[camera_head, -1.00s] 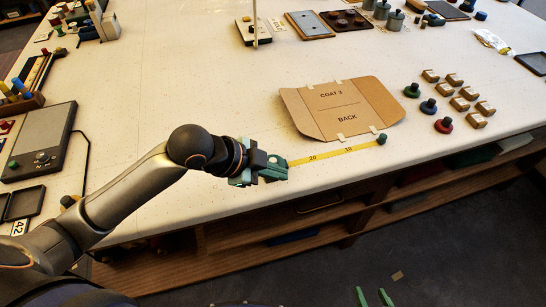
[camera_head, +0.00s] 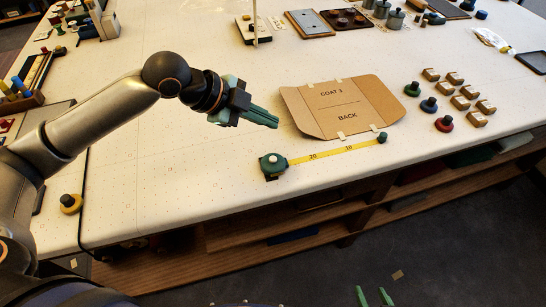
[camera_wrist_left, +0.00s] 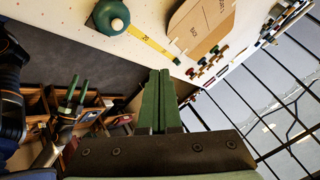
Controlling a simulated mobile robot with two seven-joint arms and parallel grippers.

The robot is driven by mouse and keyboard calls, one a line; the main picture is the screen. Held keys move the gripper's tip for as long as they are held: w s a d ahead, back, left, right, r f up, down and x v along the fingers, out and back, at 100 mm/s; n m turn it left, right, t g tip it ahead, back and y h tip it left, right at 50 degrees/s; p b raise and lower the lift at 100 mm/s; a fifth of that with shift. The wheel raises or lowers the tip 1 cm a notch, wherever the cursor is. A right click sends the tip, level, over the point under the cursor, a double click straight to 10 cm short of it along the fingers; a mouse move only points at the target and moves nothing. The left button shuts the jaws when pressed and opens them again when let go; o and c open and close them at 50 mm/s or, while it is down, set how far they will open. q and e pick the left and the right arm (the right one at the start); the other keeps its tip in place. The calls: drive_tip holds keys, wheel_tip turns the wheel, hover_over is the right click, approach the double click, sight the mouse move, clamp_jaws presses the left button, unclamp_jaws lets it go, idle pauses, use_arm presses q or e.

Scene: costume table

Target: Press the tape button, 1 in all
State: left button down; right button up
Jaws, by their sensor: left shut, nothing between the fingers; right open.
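The green tape measure (camera_head: 271,164) lies on the table near its front edge, with a pale round button (camera_head: 272,159) on top. Its yellow tape (camera_head: 325,153) runs out to the right to a dark green knob (camera_head: 382,138). In the left wrist view the tape measure (camera_wrist_left: 110,17) is at the top. My left gripper (camera_head: 277,122) is shut and empty, above and behind the tape measure, apart from it. Its closed green fingers also show in the left wrist view (camera_wrist_left: 158,75). My right gripper (camera_head: 374,297) is open at the bottom edge, over the floor.
A brown card pattern (camera_head: 345,105) marked "BACK" lies just behind the tape. Green, blue and red knobs (camera_head: 428,106) and several small wooden blocks (camera_head: 468,92) stand to its right. A yellow ring piece (camera_head: 70,203) sits at the left. The table is clear around the tape measure.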

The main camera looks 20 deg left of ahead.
use_arm(q)
drive_tip(key=b, duration=0.7)
hover_over(267, 162)
wheel_tip(267, 162, down, 6)
drive_tip(key=shift+f, duration=0.15)
drive_tip(key=shift+f+b, duration=0.6)
drive_tip(key=shift+f, duration=0.55)
idle(0.6)
drive_tip(key=shift+f, duration=0.4)
drive_tip(key=shift+f, duration=0.45)
idle(0.5)
drive_tip(key=shift+d+r+p, duration=0.1)
drive_tip(key=shift+r+p, duration=0.75)
drive_tip(key=shift+p, duration=0.4)
